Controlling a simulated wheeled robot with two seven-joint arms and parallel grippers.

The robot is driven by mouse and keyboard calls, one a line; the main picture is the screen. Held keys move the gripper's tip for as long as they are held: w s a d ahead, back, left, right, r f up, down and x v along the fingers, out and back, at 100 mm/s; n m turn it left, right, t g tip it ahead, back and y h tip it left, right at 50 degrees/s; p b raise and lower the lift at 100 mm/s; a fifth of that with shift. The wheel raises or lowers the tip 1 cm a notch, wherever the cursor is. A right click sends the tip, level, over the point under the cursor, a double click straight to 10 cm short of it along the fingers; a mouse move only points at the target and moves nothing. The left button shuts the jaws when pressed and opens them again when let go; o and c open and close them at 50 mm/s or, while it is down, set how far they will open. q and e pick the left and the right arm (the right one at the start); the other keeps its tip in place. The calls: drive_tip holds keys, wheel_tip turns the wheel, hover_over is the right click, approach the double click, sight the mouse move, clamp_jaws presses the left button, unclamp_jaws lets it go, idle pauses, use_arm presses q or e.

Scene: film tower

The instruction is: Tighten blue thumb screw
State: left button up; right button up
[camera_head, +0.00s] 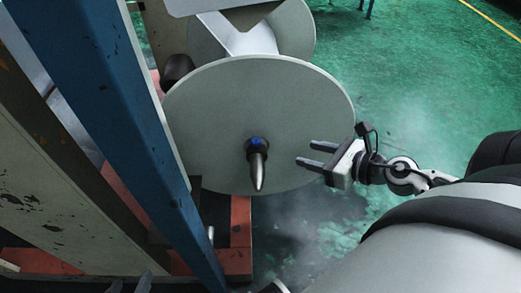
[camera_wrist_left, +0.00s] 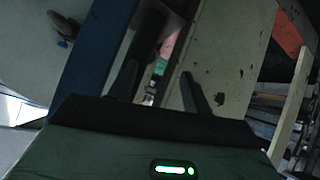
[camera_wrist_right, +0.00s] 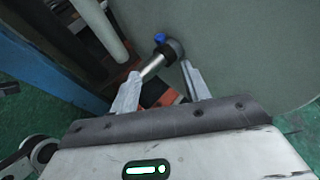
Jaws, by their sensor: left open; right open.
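The blue thumb screw (camera_head: 256,141) sits on a black collar (camera_head: 250,151) at the centre of the large grey reel disc (camera_head: 205,115). A tapered metal spindle tip (camera_head: 258,174) sticks out of the collar. In the right wrist view the screw (camera_wrist_right: 159,38) shows beyond the fingertips, on top of the collar (camera_wrist_right: 175,50). My right gripper (camera_head: 305,153) is open and empty, to the right of the screw and apart from it. My left gripper (camera_head: 131,284) is open at the bottom edge of the head view, near the frame; the left wrist view shows nothing between its fingers (camera_wrist_left: 158,80).
A blue post (camera_head: 110,110) and a worn beige panel (camera_head: 50,170) stand left of the reel. A red base (camera_head: 238,250) lies below it. The green floor (camera_head: 430,70) to the right is open.

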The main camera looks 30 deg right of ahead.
drive_tip(key=w, duration=0.1)
drive_tip(key=p, duration=0.3)
approach(258, 141)
drive_tip(key=x, duration=0.6)
drive_tip(key=shift+w+a+f, duration=0.1)
drive_tip(key=shift+w+f, duration=0.1)
drive_tip(key=shift+w, duration=0.1)
drive_tip(key=shift+w+a+f, duration=0.2)
drive_tip(key=shift+w+f, duration=0.1)
drive_tip(key=shift+w, duration=0.25)
use_arm(q)
drive_tip(key=shift+t, duration=0.5)
drive_tip(key=r, duration=0.2)
drive_tip(key=a+r, duration=0.1)
drive_tip(key=r, duration=0.1)
drive_tip(key=shift+s, duration=0.25)
use_arm(e)
drive_tip(key=c, duration=1)
use_arm(q)
drive_tip(key=shift+r, duration=0.2)
use_arm(e)
drive_tip(key=shift+r, duration=0.1)
